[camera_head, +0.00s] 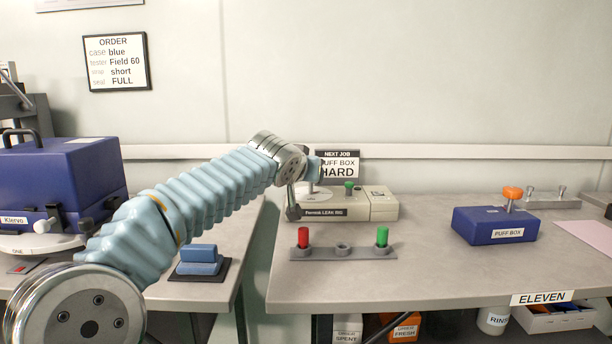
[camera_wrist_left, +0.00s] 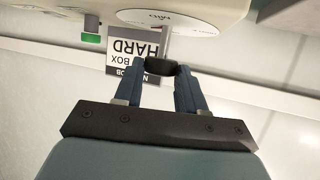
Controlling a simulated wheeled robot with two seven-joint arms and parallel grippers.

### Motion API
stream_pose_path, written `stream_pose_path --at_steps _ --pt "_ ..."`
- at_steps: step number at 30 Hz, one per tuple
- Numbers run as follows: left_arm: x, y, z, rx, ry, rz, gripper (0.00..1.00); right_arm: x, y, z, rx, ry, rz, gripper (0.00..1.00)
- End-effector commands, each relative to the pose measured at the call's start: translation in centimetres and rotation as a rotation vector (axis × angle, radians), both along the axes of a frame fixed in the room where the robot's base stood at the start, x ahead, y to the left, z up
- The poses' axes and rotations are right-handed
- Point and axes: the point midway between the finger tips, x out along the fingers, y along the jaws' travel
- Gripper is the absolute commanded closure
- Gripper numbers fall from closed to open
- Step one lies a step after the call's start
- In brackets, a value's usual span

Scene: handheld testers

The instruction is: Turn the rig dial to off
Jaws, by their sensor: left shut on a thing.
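The leak rig (camera_head: 382,208) is a beige box on the right-hand bench, with a dark name label, a green knob on top and a pale round dial plate (camera_head: 313,195). My left arm reaches across to it. In the left wrist view, upside down, the marked dial plate (camera_wrist_left: 184,18) shows at the top, its lettering too small to read surely. My left gripper (camera_wrist_left: 161,70) is shut on a small dark dial knob (camera_wrist_left: 161,64) beside the plate. In the head view the left gripper (camera_head: 314,166) is mostly hidden behind its wrist. My right gripper is not in view.
A grey holder (camera_head: 343,253) with a red and a green plug stands before the rig. A blue puff box (camera_head: 494,226) with an orange knob sits to the right. A NEXT JOB card (camera_head: 341,164) stands behind. A blue case (camera_head: 62,180) is left. Bench space between holder and puff box is clear.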

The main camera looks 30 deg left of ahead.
Motion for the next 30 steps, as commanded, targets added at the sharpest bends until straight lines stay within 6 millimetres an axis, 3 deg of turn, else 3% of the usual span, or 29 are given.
stream_pose_path --at_steps 6,13,20,30 --pt "0.3 -0.8 -0.8 0.000 0.001 0.188 0.91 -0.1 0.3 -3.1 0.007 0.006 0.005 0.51" --pt "0.6 -1.2 -0.3 -0.002 0.001 0.409 0.91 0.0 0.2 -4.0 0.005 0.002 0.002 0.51" --pt "0.9 -1.6 0.1 -0.001 0.003 0.629 0.91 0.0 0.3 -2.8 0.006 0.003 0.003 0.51" --pt "1.4 -1.7 0.3 0.000 0.003 0.914 0.91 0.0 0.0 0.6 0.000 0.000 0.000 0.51"
